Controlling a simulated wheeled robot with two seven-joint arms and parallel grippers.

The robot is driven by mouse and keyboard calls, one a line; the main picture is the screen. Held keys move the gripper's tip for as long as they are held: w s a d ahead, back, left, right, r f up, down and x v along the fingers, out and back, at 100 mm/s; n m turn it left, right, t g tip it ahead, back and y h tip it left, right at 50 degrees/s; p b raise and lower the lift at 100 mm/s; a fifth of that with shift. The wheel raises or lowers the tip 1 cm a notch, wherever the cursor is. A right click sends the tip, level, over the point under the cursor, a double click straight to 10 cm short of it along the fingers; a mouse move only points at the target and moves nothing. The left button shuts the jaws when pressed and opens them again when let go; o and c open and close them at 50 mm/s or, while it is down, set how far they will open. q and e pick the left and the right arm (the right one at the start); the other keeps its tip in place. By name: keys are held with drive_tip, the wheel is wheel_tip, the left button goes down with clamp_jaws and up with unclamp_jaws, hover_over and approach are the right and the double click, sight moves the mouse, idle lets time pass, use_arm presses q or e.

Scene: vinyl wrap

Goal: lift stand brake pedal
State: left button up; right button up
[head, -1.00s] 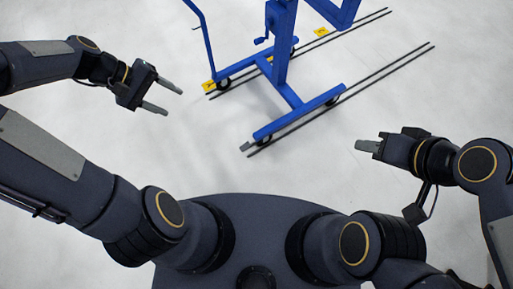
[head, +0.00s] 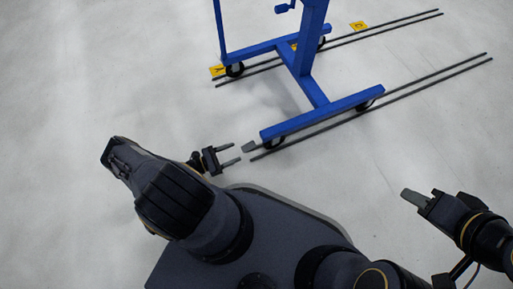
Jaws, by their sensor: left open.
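The blue wheeled stand (head: 310,85) is upright on the floor at the upper middle, its top cut off by the picture edge. A small grey brake pedal (head: 249,146) sticks out at the near left wheel (head: 273,141). My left gripper (head: 234,155) is open and empty, its two fingers pointing right, just left of the pedal and apart from it as far as I can see. My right gripper (head: 408,198) is at the lower right, away from the stand, with its finger pointing left. I cannot make out a gap between its fingers.
Dark parallel rails (head: 430,77) run along the floor by the stand's wheels. Yellow floor markers lie near the far left wheel (head: 217,71) and at the upper right (head: 358,26). The pale floor (head: 90,70) on the left is clear.

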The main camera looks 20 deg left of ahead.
sight(244, 149)
use_arm(q)
drive_tip(key=b+x, duration=0.1)
drive_tip(key=x, duration=0.7)
drive_tip(key=shift+f, duration=0.1)
